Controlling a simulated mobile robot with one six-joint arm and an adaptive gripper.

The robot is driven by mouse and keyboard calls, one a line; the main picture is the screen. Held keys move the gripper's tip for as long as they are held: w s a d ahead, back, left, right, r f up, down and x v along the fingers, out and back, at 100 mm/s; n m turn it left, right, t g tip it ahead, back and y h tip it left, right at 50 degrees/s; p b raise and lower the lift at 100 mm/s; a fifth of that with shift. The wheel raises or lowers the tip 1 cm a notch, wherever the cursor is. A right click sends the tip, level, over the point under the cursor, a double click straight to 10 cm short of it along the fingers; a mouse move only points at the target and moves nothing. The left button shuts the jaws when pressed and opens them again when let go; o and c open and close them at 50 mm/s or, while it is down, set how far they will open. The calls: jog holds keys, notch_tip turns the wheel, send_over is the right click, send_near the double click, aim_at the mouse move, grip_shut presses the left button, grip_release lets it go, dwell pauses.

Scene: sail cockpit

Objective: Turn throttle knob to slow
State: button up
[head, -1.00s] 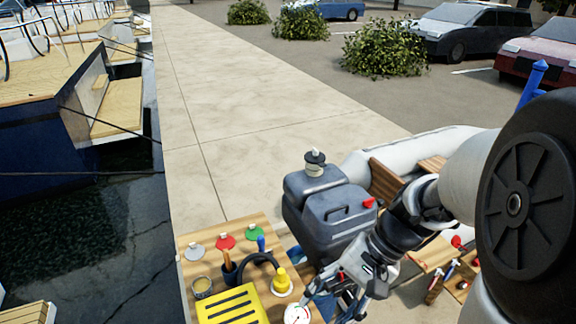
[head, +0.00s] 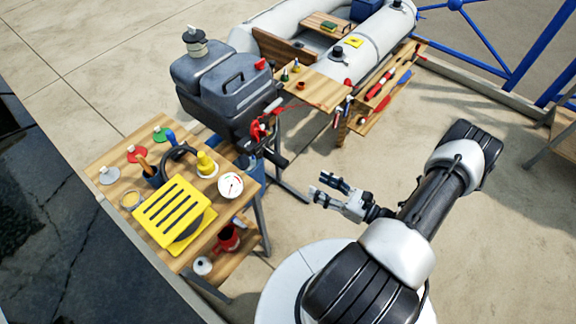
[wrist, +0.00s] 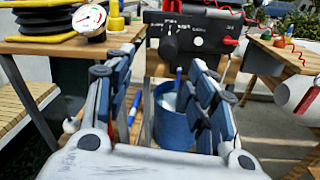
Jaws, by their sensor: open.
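The dark grey outboard motor (head: 225,88) stands behind the wooden table in the head view. Its black front panel (wrist: 203,34) faces me in the wrist view, with small white markings. A dark rounded knob (wrist: 169,47) sits at the panel's left, above and between my fingers; which mark it points to is too small to read. My gripper (head: 323,188) is open and empty, in front of and to the right of the motor in the head view. In the wrist view my gripper (wrist: 153,72) has its fingers spread below the panel, apart from the knob.
The table (head: 103,160) at left holds a yellow slotted block (head: 172,212) and a white gauge (head: 230,186). A blue bucket (wrist: 182,122) is below the panel. A red cord (head: 258,130) hangs at the motor.

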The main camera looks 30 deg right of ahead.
aim_at(282, 163)
jog(key=shift+m+t+h, duration=0.4)
jog(key=shift+m+h, duration=0.4)
jog(key=shift+h, duration=0.1)
jog(key=x, duration=0.5)
jog(key=f+b+x, duration=0.1)
jog(key=x, duration=0.4)
jog(key=f+b+x, duration=0.1)
jog(key=x, duration=0.5)
jog(key=shift+w, duration=0.15)
jog(key=shift+r, duration=0.1)
jog(key=shift+c, duration=0.2)
jog(key=c, duration=1)
jog(key=shift+c, duration=0.2)
jog(key=shift+n+b, duration=0.35)
jog(key=shift+n, duration=0.05)
jog(key=n, duration=0.3)
jog(key=shift+n+b, duration=0.3)
jog(key=shift+b, duration=0.05)
jog(key=shift+n, duration=1.8)
